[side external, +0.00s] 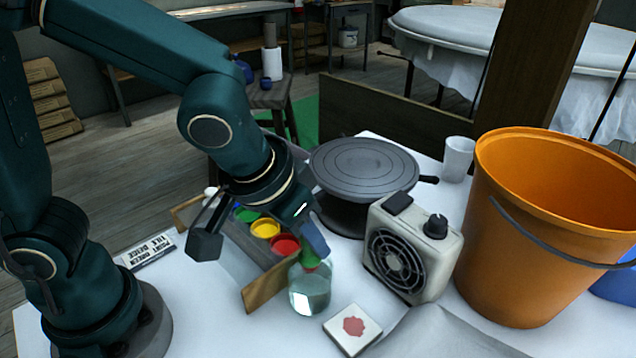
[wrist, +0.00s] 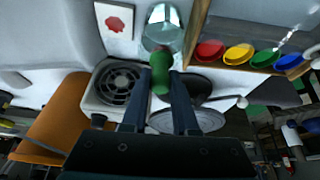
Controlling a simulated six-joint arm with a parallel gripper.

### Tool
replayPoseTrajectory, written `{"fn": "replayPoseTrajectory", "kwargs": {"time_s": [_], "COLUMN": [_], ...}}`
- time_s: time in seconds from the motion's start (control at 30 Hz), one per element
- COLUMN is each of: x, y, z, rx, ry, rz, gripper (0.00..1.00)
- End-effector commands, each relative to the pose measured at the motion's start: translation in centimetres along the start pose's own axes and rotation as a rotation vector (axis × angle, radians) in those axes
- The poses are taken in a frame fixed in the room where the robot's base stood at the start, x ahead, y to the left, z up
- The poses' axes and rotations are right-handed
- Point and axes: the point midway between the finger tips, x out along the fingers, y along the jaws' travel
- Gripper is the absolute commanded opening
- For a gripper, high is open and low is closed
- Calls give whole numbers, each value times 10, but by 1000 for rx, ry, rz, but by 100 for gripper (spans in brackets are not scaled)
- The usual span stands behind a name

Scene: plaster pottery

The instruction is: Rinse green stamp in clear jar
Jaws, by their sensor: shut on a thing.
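My gripper (side external: 314,246) is shut on the green stamp (side external: 309,259), whose green handle also shows between the fingers in the wrist view (wrist: 161,74).
A wooden tray (side external: 262,286) with green, yellow and red paint pots lies left of the jar. A white tile (side external: 352,329) with a red print lies in front. A fan heater (side external: 410,248), a turntable (side external: 362,168) and an orange bucket (side external: 520,230) stand to the right and behind.

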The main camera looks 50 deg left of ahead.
Motion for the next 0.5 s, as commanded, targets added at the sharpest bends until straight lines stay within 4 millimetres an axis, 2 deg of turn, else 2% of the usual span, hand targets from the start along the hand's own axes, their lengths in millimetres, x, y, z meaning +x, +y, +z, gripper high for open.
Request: {"fn": "replayPoseTrajectory", "kwargs": {"time_s": [0.5], "x": [36], "y": [-1], "z": [19], "rx": [1], "ry": [-7], "rz": [-3], "gripper": [0]}}
